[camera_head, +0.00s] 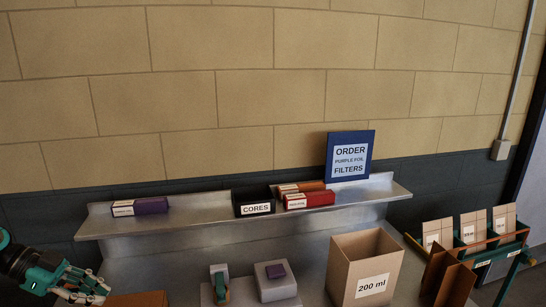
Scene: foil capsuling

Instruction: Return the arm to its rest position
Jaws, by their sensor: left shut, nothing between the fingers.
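My left gripper (84,288) is at the lower left edge of the view, at the end of a dark and teal arm. Its fingers are shut with nothing between them. It is left of the metal bench and touches none of the goods on the shelf. My right gripper is not in view.
A metal shelf (220,222) holds a purple box (141,206), a black CORES bin (253,200), red and orange boxes (309,200) and a blue order sign (349,157). Below stand a grey block (277,285) and a 200 ml carton (365,262). A rack with cartons (469,229) is at right.

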